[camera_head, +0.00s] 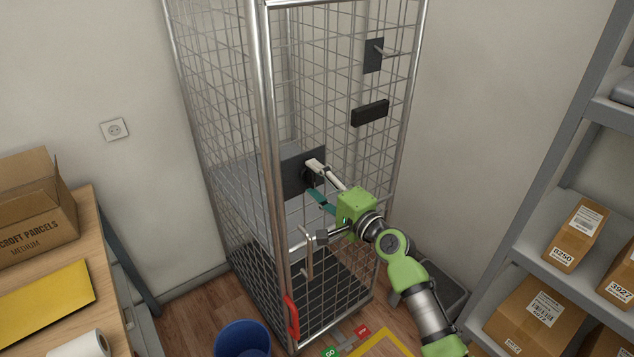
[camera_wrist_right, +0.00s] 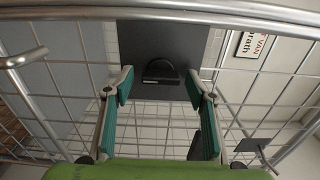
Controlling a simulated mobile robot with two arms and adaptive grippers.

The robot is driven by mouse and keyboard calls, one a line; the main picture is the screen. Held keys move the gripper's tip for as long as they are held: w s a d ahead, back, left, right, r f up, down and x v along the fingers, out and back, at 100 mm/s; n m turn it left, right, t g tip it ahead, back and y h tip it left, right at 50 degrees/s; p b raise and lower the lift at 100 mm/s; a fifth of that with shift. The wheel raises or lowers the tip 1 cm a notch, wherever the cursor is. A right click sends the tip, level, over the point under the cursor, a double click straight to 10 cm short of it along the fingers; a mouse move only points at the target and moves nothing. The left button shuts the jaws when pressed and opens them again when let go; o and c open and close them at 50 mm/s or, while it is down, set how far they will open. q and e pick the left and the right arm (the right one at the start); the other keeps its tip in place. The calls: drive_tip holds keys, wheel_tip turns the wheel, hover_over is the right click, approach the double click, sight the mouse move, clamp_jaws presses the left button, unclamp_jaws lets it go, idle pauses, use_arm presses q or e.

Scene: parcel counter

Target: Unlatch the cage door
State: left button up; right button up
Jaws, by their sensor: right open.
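The tall wire-mesh cage (camera_head: 269,200) stands in the middle of the head view, and its door looks closed. A dark square plate (camera_head: 290,180) sits on its front mesh and also shows in the right wrist view (camera_wrist_right: 137,42). A black rounded latch piece (camera_wrist_right: 160,71) is on the plate's lower part; the gripper partly hides it in the head view. My right gripper (camera_head: 314,180) is open in front of the plate. In the right wrist view its fingers (camera_wrist_right: 159,86) are on either side of the latch piece, apart from it. My left gripper is out of view.
A grey bar handle (camera_head: 308,252) and a red handle (camera_head: 292,318) are on the cage below my right gripper. A black box (camera_head: 370,113) is higher on the mesh. Shelving with parcels (camera_head: 577,235) stands right, a table (camera_head: 95,225) left, a blue bin (camera_head: 242,338) in front.

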drive_tip(key=shift+d, duration=0.1)
drive_tip(key=v, duration=1.1)
drive_tip(key=shift+s+d, duration=0.15)
drive_tip(key=shift+s, duration=0.25)
